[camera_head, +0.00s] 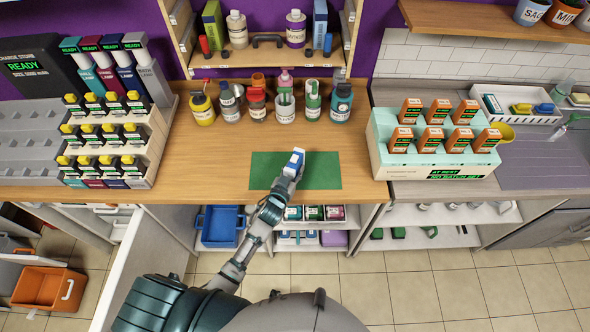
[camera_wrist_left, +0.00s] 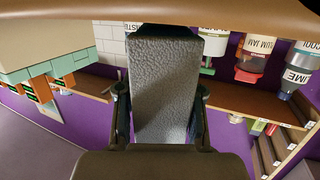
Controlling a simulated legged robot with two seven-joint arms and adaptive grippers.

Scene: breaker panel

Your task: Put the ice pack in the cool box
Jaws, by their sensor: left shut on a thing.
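My left gripper (camera_head: 289,176) is over the green mat (camera_head: 322,172) on the wooden counter. It is shut on a small white and blue block, which I take for the ice pack (camera_head: 295,161). In the left wrist view the block shows as a grey, rough-faced slab (camera_wrist_left: 165,88) between the two fingers (camera_wrist_left: 160,112). I cannot tell whether it touches the mat. A blue open bin (camera_head: 220,227) is on the shelf below the counter; I cannot tell whether it is the cool box. My right gripper is not in view.
Several jars and bottles (camera_head: 256,104) line the back of the counter. A mint-coloured rack of orange packs (camera_head: 430,165) stands right. An orange bin (camera_head: 48,288) is low at left. The counter beside the mat is clear.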

